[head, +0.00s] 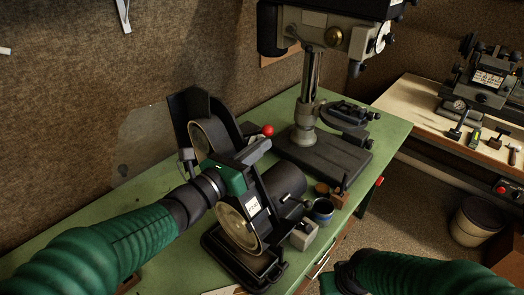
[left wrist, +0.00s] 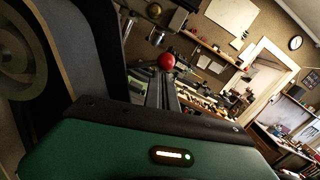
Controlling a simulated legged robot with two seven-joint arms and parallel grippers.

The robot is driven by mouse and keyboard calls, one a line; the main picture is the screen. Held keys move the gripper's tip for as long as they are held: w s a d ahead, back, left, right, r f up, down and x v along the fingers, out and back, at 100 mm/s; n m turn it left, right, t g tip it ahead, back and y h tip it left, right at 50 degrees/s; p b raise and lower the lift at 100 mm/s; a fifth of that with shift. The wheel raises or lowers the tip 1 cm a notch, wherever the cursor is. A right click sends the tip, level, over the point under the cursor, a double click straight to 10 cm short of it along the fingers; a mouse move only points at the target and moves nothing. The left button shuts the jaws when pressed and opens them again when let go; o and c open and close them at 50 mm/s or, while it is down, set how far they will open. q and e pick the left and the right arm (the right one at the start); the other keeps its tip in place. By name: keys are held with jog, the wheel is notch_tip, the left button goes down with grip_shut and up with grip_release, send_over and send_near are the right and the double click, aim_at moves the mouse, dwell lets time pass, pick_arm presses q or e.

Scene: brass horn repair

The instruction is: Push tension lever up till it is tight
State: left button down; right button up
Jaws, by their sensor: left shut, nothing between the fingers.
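The tension lever shows as a red ball knob (head: 268,130) just behind the belt grinder (head: 283,182) on the green bench. Its shaft is mostly hidden in the head view. My left gripper (head: 262,147) is over the grinder, shut and empty, its fingers pointing toward the knob. In the left wrist view the red knob (left wrist: 167,61) appears just past the tips of the shut fingers (left wrist: 161,88). I cannot tell whether they touch. My right forearm (head: 420,272) is at the lower right; its fingers are out of frame.
The grinder's upper wheel (head: 210,138) and belt guard stand close to my left gripper. A drill press (head: 310,125) stands behind to the right. A blue cup (head: 322,209) and small blocks sit at the bench's front edge. The bench (head: 150,205) is bare near the wall.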

aim_at(254, 133)
pick_arm(q)
jog(key=r+n, duration=0.1)
jog(key=w+a+r+n, duration=0.1)
jog(key=r+n, duration=0.1)
jog(key=shift+w, duration=0.1)
jog(key=shift+w+a+r+n+b, duration=0.35)
jog(key=shift+w+a+r+n, duration=0.95)
jog(key=shift+n, duration=0.3)
jog(key=shift+d, duration=0.15)
